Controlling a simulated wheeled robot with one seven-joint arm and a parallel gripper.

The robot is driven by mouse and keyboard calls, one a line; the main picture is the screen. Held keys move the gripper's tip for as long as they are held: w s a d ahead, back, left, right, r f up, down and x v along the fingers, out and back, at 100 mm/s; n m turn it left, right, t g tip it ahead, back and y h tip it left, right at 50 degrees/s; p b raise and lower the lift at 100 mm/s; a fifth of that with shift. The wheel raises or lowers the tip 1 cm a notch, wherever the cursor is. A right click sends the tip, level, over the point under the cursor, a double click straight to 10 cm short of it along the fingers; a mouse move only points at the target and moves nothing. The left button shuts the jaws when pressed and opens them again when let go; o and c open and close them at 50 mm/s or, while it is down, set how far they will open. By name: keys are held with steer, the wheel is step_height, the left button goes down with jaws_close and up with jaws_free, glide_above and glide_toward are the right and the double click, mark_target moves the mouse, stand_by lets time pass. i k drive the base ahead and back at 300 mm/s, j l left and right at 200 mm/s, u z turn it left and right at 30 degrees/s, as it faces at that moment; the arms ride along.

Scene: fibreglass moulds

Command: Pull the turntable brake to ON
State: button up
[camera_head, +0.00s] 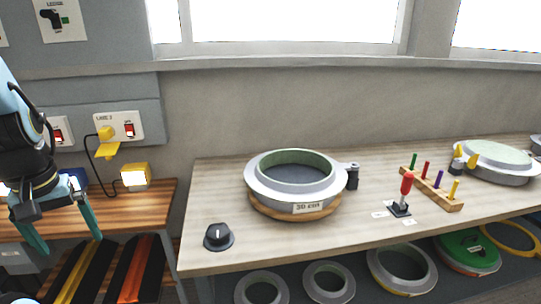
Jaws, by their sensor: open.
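A red-handled lever (406,186), which looks like the brake, stands roughly upright on a small dark base on the wooden bench (330,245). Small white labels (380,215) lie beside its base, too small to read. To its left a round grey mould marked "30 cm" (296,188) sits on a wooden disc, perhaps the turntable. My gripper (68,243) is at the far left with its two teal fingers spread and empty. It is well apart from the lever, in front of the lower side bench.
A rack of coloured pegs (432,188) stands close right of the lever. A black knob (218,237) sits at the bench's front left. Another round mould (495,162) is at the right. More rings lie below. The bench front between knob and lever is clear.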

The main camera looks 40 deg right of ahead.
mark_target(408, 177)
steer(key=k+l+z, duration=0.1)
steer(key=l+z, duration=0.2)
steer(key=l, duration=0.55)
steer(key=l+z, duration=0.3)
steer(key=l, duration=0.55)
